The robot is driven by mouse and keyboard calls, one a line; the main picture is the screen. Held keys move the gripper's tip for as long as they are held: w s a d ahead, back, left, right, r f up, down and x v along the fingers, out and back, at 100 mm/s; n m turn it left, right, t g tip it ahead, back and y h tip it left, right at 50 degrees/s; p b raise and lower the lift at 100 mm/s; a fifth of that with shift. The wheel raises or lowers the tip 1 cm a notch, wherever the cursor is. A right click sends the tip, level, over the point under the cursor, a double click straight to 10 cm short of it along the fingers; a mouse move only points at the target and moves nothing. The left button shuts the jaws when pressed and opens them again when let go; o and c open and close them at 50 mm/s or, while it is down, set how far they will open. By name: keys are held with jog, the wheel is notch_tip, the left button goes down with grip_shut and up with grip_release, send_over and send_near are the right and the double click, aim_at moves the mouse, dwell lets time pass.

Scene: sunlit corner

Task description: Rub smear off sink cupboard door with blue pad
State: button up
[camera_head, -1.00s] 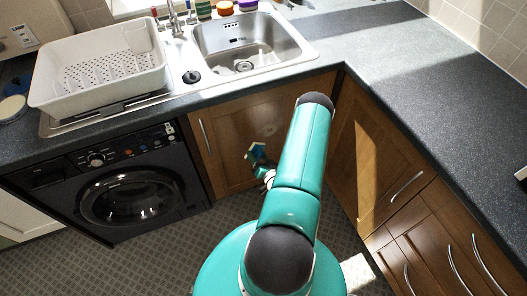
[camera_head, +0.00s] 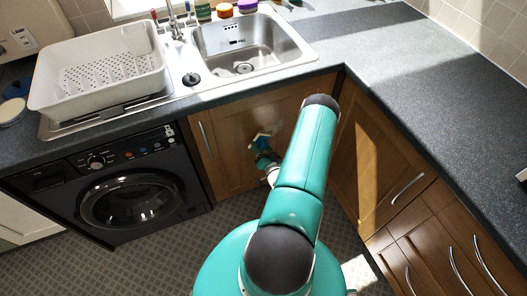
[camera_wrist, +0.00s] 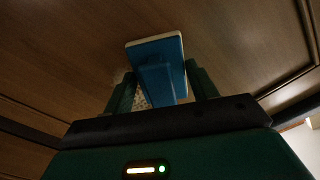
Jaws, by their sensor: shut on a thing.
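The sink cupboard door (camera_head: 228,165) is brown wood with a metal handle at its left, below the sink. The blue pad (camera_wrist: 155,55), with a pale edge, is held between the two green fingers of my gripper (camera_wrist: 160,78). In the head view, the pad (camera_head: 262,141) is in front of the upper middle of the door, with my gripper (camera_head: 265,156) just below it. I cannot tell whether the pad touches the wood. A pale speckled patch, perhaps the smear (camera_wrist: 142,98), shows beside the pad in the wrist view. My arm hides the door's right part.
A black washing machine (camera_head: 128,190) stands left of the door. Above are the steel sink (camera_head: 250,45) and a white dish rack (camera_head: 100,70). Brown cupboards (camera_head: 365,160) with metal handles flank the right side. Tiled floor (camera_head: 150,265) is clear at the front left.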

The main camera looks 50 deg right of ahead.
jog(key=shift+x, duration=1.1)
dwell(0.6)
jog(key=shift+s+d, duration=0.1)
